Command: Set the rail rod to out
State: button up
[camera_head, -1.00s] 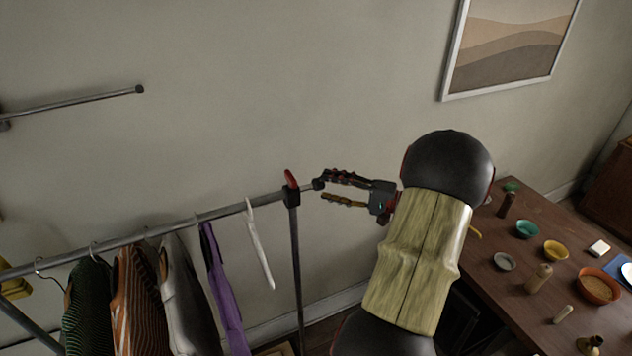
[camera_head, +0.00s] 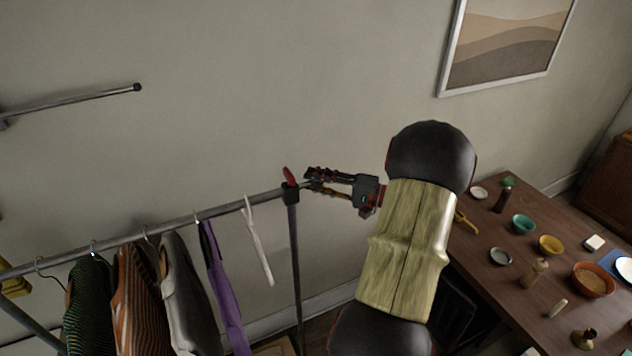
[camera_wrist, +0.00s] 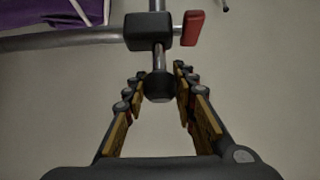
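The rail rod (camera_wrist: 159,57) is a short metal rod that sticks out of the black clamp at the right end of the clothes rail. A dark round knob (camera_wrist: 159,87) caps its end. My gripper (camera_wrist: 159,80) is around the knob in the wrist view, one finger on each side. The fingers look open, with narrow gaps beside the knob; firm contact is not visible. In the head view my gripper (camera_head: 309,180) is at the rail's right end and its fingers mostly hide the knob. A red lever (camera_wrist: 192,28) stands beside the clamp.
Several garments, including a purple one (camera_head: 222,285), and a white hanger (camera_head: 258,240) hang on the rail (camera_head: 170,224) to the left. A table (camera_head: 485,275) with bowls and bottles is at the right. A wall bar (camera_head: 75,103) is at upper left.

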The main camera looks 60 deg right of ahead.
grip_shut()
jog(key=shift+f, duration=0.1)
dwell(0.4)
